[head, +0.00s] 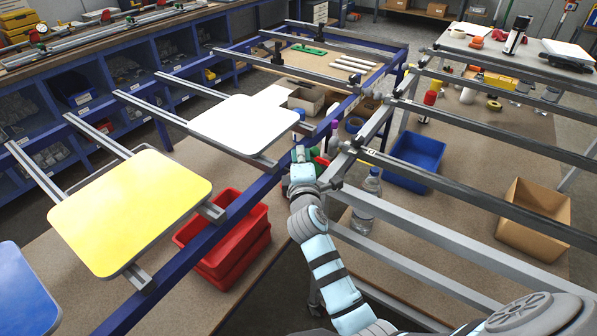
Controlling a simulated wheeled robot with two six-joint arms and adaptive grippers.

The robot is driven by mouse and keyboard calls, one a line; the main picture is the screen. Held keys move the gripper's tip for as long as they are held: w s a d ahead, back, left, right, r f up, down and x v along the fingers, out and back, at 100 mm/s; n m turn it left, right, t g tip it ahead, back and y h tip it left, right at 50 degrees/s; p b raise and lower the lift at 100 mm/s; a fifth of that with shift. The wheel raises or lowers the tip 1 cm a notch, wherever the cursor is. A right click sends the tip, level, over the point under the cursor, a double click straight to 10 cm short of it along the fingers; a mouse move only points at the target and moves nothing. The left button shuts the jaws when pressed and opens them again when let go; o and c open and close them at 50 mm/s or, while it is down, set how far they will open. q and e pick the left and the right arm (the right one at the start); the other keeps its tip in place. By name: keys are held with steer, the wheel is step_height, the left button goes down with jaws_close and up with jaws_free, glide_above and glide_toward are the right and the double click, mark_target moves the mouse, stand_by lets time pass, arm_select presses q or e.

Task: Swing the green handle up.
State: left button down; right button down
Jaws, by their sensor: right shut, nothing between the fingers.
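My right gripper (301,158) is at the end of my pale blue arm, near the middle of the head view, by the blue frame rail. It is shut and holds nothing. A small patch of green shows right at the gripper, largely hidden by it, and I cannot tell whether this is the handle or whether the fingers touch it. A longer green object (309,49) lies flat on the bench at the back, well away from the gripper. My left gripper is not in view.
A white sign plate (243,124) and a yellow one (131,212) lie on rails to the left. Metal rails (440,185) cross to the right. A clear bottle (366,199), blue bin (414,160), red bins (226,250) and cardboard box (533,218) stand below.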

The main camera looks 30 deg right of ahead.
steer(key=s+m+t+b, duration=0.1)
steer(key=b, duration=0.2)
steer(key=s+d+m+t+h+b, duration=0.1)
steer(key=m+b, duration=0.1)
steer(key=b, duration=0.2)
steer(key=s+d+m+h+b, duration=0.1)
steer(key=m+b, duration=0.1)
steer(key=b, duration=0.2)
steer(key=shift+s+r+t, duration=0.15)
steer(key=shift+s+t, duration=0.1)
steer(key=shift+t, duration=0.15)
steer(key=shift+r, duration=0.1)
step_height(320, 180, up, 10)
glide_above(313, 160)
steer(key=r+v, duration=0.1)
steer(key=v, duration=0.4)
steer(key=shift+s+a, duration=0.2)
steer(key=shift+s, duration=0.1)
